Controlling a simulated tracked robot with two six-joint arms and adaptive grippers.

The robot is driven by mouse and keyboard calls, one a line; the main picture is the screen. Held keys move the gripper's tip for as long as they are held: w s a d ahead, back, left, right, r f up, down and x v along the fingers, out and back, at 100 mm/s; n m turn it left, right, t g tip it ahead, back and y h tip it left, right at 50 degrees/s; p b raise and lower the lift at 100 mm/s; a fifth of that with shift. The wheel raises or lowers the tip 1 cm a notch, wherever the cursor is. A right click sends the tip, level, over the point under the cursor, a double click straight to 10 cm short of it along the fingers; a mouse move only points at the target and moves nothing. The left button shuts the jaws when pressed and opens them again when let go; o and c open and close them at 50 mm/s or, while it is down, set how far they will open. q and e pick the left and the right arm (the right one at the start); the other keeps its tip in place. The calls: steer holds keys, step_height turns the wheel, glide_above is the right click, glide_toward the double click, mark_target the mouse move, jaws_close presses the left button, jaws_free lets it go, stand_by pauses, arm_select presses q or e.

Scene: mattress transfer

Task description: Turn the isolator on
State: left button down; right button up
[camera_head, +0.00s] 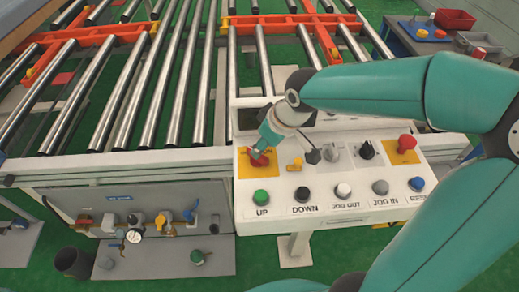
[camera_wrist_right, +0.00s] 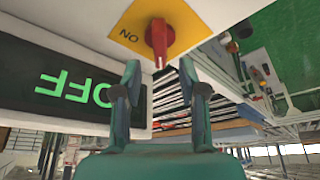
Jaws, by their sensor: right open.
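The isolator is a red knob (camera_wrist_right: 158,38) on a yellow plate marked ON, upside down in the right wrist view. In the head view the knob (camera_head: 259,159) sits at the left of the white control panel (camera_head: 340,181), partly hidden by my gripper. My right gripper (camera_wrist_right: 160,70) is open, with one finger on each side of the knob's end; I cannot tell whether they touch it. It also shows in the head view (camera_head: 262,152), over the yellow plate. A black display (camera_wrist_right: 65,88) beside the plate reads OFF in green. My left gripper is not in view.
The panel has a yellow switch (camera_head: 295,164), a black knob (camera_head: 366,149), a red button (camera_head: 406,143) and a row including the UP (camera_head: 261,197) and DOWN (camera_head: 302,194) buttons. A roller conveyor (camera_head: 160,85) lies behind. Valves and a gauge (camera_head: 133,236) stand at lower left.

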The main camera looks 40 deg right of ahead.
steer(key=shift+x, duration=2.25)
jaws_close()
